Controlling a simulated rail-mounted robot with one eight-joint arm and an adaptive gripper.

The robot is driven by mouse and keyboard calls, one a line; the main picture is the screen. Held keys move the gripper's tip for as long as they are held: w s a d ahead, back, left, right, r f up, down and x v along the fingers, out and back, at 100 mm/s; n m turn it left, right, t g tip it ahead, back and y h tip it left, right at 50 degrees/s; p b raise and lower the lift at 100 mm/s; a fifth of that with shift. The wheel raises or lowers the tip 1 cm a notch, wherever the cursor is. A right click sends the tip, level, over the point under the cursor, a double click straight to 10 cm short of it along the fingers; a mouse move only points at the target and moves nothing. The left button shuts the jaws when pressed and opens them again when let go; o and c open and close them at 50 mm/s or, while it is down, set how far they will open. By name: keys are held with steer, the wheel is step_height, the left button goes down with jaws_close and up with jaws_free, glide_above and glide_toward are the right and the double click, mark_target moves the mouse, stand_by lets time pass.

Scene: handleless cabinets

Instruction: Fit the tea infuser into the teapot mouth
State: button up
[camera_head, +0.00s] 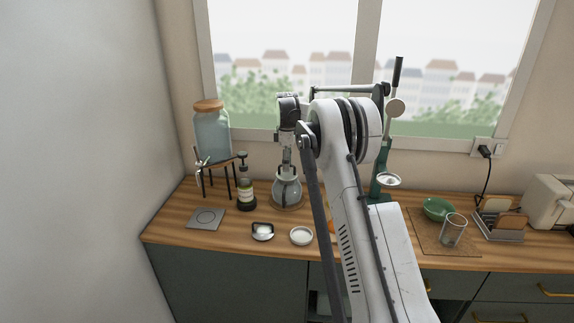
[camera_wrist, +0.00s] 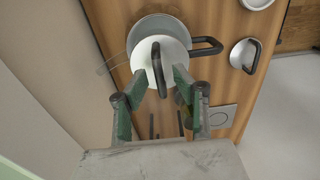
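The glass teapot (camera_head: 287,192) stands on a round mat below my gripper (camera_head: 287,166). In the wrist view its round glass body (camera_wrist: 150,22) shows, with a black handle to the right. A white disc with an upright black grip, which looks like the tea infuser (camera_wrist: 177,50), lies over the teapot mouth. I cannot tell how deep it sits. My gripper (camera_wrist: 161,80) is open, its green-padded fingertips on either side of the black grip with gaps showing. The part of the infuser below the disc is hidden.
A white lid with a black handle (camera_head: 262,232) and a white dish (camera_head: 301,236) lie in front on the wooden counter. A green lever device (camera_head: 381,175) stands right.

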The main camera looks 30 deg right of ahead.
step_height(320, 180, up, 12)
stand_by(0.5)
steer(key=shift+f, duration=0.1)
steer(key=s+a+r+m+t, duration=0.2)
steer(key=s+a+r+m, duration=0.1)
steer(key=s+a+r, duration=0.65)
steer(key=s+a+r+m+t, duration=0.2)
steer(key=s+a+r, duration=0.3)
steer(key=s, duration=0.7)
steer(key=s+a+f+m+t, duration=0.1)
steer(key=s+a+f+m, duration=0.1)
steer(key=s, duration=0.7)
steer(key=s+a+f+m+t, duration=0.1)
steer(key=s+a+f+m, duration=0.1)
steer(key=s+a+f, duration=0.3)
steer(key=s+a+f+m+t, duration=0.1)
steer(key=s+f, duration=0.5)
steer(key=s, duration=0.8)
steer(key=shift+a+f+m, duration=0.35)
steer(key=shift+a+m, duration=0.25)
steer(key=shift+a, duration=0.6)
